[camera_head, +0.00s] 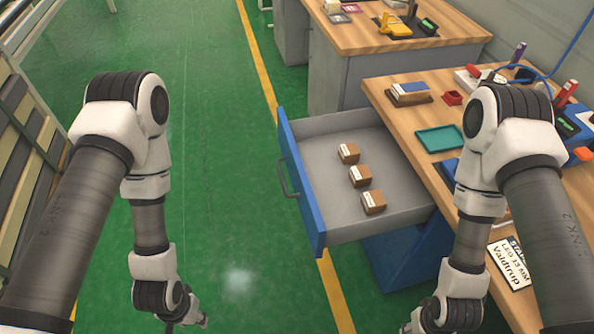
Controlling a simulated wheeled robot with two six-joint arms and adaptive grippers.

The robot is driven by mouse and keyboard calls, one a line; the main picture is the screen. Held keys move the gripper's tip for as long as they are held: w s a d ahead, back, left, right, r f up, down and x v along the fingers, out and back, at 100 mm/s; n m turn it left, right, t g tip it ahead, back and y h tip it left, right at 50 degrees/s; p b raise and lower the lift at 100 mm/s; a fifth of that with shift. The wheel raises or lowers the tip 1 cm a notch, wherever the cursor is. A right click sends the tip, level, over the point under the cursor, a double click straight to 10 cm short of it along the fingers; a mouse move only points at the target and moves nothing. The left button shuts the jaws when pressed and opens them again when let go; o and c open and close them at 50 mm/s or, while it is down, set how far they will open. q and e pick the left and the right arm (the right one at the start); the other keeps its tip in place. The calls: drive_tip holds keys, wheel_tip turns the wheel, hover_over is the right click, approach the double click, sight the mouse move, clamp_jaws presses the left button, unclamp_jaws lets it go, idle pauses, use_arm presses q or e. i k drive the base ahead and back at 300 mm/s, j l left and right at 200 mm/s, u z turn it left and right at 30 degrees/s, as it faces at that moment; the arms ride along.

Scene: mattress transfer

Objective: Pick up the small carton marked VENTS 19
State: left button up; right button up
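Three small brown cartons with white labels lie in a row in the open drawer (318,206): a far one (348,153), a middle one (360,176) and a near one (373,201). The label print is too small to read, so I cannot tell which is marked VENTS 19. My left gripper (190,316) shows only in part at the bottom edge, over the green floor, left of the drawer. My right gripper (412,326) is barely in view at the bottom edge, below the drawer. Neither set of fingers shows clearly, and both grippers are apart from the cartons.
The wooden bench (392,92) right of the drawer holds a teal tray (439,138), a small red bin (453,98), a printed card (511,263) and tools. Another bench (350,37) stands behind. The drawer's blue front (297,188) faces open green floor.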

sight(348, 153)
drive_tip(key=i+j+z, duration=0.3)
drive_tip(key=i+z, duration=0.15)
drive_tip(key=i+j+z, duration=0.45)
drive_tip(key=k, duration=0.1)
